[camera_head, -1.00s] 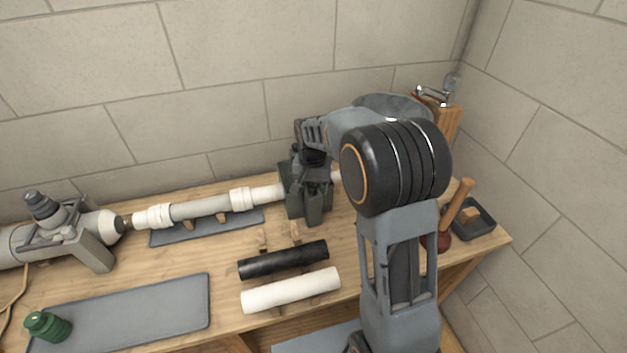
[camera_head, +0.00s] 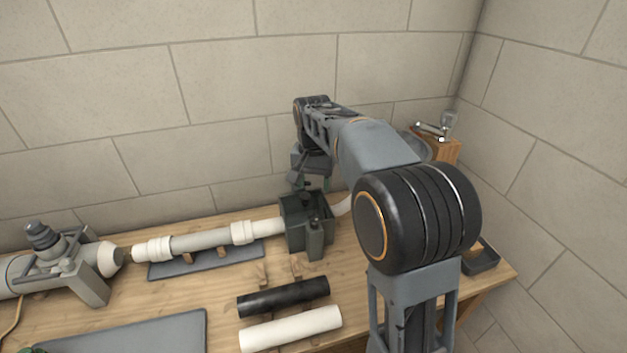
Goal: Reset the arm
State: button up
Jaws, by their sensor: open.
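My gripper (camera_head: 303,178) is at the end of my arm, above the dark green box-shaped fixture (camera_head: 294,226) on the workbench. It points down and appears apart from the fixture, with nothing seen held in it. Its jaws are small and partly hidden in shadow. My arm reaches from the lower right toward the back wall and hides part of the bench's right side.
A black tube (camera_head: 283,297) and a white tube (camera_head: 290,328) lie in front. A wooden block with a metal tap (camera_head: 437,146) stands at the back right. The wall is close behind.

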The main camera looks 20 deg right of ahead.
dwell(0.3)
jog(key=s+f+n+t+p, duration=0.1)
jog(key=s+f+n, duration=0.1)
jog(key=s, duration=0.8)
jog(key=s+f+n+t, duration=0.1)
jog(key=s+n+t, duration=0.1)
jog(key=s, duration=0.8)
jog(key=shift+f+n+t+p, duration=0.3)
jog(key=shift+f+n+p, duration=0.1)
jog(key=shift+n, duration=0.5)
jog(key=shift+r, duration=0.1)
